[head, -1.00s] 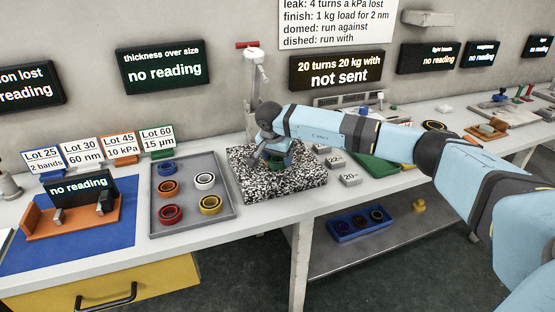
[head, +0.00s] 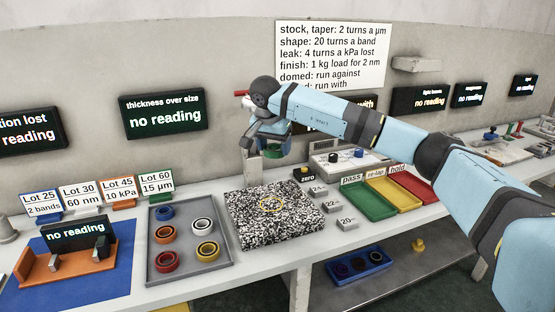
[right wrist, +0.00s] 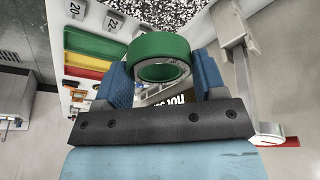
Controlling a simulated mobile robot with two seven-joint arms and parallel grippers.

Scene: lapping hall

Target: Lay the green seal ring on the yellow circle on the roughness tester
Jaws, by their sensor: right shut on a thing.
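The green seal ring (right wrist: 160,44) is gripped between the two blue fingers of my right gripper (right wrist: 163,78) in the right wrist view. In the head view the ring (head: 271,155) shows partly below my right gripper (head: 270,140), held in the air above the bench, clear of the speckled slab. I cannot tell for certain which instrument is the roughness tester. My left gripper is not in view.
A grey tray (head: 188,226) with several coloured rings lies left of the slab. Small weights (head: 347,223) stand to its right, before green, yellow and red trays (head: 372,200). A pale instrument with knobs (head: 345,165) is behind, partly hidden by my arm. A gauge post rises behind the slab.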

